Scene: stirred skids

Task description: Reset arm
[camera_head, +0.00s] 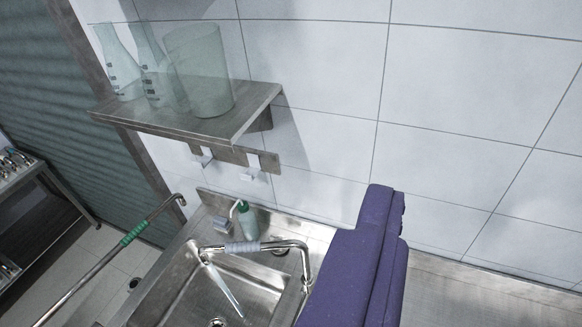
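A purple, blocky form comes up from the bottom edge right of centre and appears to be my gripper (386,200). It is in front of the sink counter and the tiled wall. Its parts lie close together, and from this angle I cannot tell whether it is open or shut. I see no object held at its tip.
A steel sink (262,285) with a bent tap (285,244) is left of the purple form. A green-white bottle (246,218) stands behind it. Above, a wall shelf (215,122) holds glassware (199,70). A metal rod with a green band (130,237) is at left.

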